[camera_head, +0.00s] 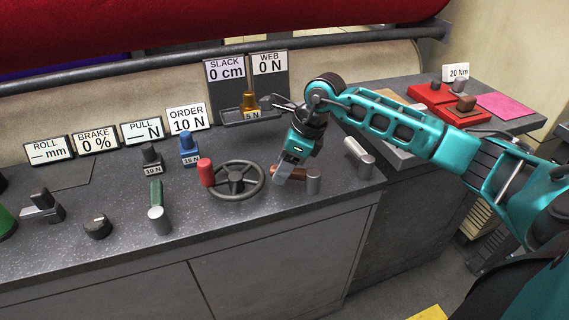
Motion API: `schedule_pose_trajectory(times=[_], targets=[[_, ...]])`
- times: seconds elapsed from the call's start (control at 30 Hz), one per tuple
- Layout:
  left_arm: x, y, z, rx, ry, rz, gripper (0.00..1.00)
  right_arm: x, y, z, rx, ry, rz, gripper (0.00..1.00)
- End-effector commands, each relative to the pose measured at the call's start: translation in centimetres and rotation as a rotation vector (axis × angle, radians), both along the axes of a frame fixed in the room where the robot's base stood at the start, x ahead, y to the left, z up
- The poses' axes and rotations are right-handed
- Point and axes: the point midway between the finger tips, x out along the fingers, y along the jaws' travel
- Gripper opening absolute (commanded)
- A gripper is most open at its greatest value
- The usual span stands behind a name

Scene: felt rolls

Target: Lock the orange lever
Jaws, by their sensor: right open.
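The orange lever (297,175) is a short brownish-orange bar on the counter, to the right of the handwheel. Its right end meets a grey cylinder (313,183). My right gripper (281,175) reaches down from above, with its grey fingertips at the left part of the lever. It is open. The fingers and teal hand hide part of the lever, and I cannot tell whether they touch it. My left gripper is not in view.
A black handwheel (236,181) with a red knob (206,172) stands close left. A green lever (155,194) is further left, a pale lever (357,150) to the right. The counter's front strip is mostly clear.

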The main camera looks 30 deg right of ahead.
Motion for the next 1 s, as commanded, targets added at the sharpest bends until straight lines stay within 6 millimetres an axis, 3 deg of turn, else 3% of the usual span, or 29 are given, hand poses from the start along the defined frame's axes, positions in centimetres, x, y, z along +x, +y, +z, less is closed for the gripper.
schedule_pose_trajectory(times=[0.17, 0.7, 1.0], targets=[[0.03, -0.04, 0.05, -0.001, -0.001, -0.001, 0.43, -0.01, 0.02, -0.01, 0.001, 0.001, 0.000, 0.53], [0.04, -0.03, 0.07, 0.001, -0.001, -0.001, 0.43, -0.02, 0.01, 0.03, 0.001, 0.001, 0.000, 0.01], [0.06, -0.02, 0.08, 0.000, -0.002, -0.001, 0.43, -0.02, 0.01, 0.04, 0.001, 0.001, 0.000, 0.00]])
